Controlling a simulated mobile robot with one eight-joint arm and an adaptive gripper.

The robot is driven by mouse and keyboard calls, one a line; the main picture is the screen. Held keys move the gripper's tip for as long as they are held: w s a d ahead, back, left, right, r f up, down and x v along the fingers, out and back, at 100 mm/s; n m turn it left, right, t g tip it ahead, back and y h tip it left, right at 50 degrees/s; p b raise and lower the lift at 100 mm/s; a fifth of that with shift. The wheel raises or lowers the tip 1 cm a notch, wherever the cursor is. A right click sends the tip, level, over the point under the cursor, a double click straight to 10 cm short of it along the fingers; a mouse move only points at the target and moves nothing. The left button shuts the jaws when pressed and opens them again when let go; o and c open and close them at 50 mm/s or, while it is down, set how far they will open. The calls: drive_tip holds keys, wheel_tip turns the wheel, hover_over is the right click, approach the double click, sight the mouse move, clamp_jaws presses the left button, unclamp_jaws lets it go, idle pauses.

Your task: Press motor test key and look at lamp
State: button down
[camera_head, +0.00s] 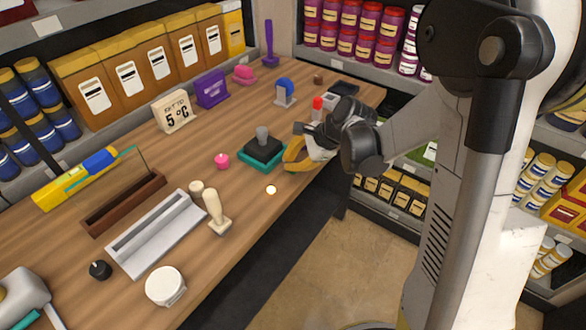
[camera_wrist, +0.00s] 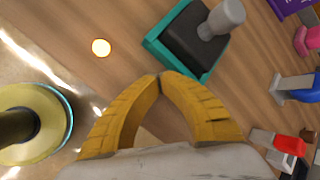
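A small round spot (camera_head: 271,189) glows pale yellow on the wooden table near its front edge; it looks like a lit lamp, and it also shows in the wrist view (camera_wrist: 101,47). A black block with a grey upright knob on a green base (camera_head: 262,152) stands behind it, and it is at the top of the wrist view (camera_wrist: 195,42). I cannot tell which thing is the motor test key. My gripper (camera_head: 290,155) has yellow fingers and is just right of the green base. In the wrist view its fingertips (camera_wrist: 161,76) meet, with nothing seen between them.
A red-topped device (camera_head: 317,108) and a blue-knobbed stand (camera_head: 285,92) are beyond my gripper. A pink knob (camera_head: 222,161), a cream-handled stamp (camera_head: 216,212), a grey tray (camera_head: 157,234) and a white round tub (camera_head: 166,286) are to the left. Shelves of goods line the walls.

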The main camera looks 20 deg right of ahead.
drive_tip(key=shift+r+p, duration=0.55)
drive_tip(key=shift+r, duration=0.25)
wheel_tip(320, 180, up, 5)
drive_tip(key=p, duration=0.3)
drive_tip(key=shift+p, duration=0.4)
idle(0.4)
drive_tip(key=shift+s+r+n, duration=0.25)
drive_tip(key=shift+r+n, duration=0.05)
drive_tip(key=s+r+n+h, duration=0.1)
drive_tip(key=s+r+n, duration=0.2)
drive_tip(key=s+n, duration=0.2)
drive_tip(key=s+r+n+t+h, duration=0.1)
drive_tip(key=s+r+n+h, duration=0.1)
drive_tip(key=s+n, duration=0.4)
drive_tip(key=s+r+n+t+h, duration=0.1)
drive_tip(key=s+r+n+h, duration=0.1)
drive_tip(key=s+r+n, duration=0.3)
drive_tip(key=s+n, duration=0.1)
drive_tip(key=s, duration=0.3)
drive_tip(key=shift+s+d, duration=0.3)
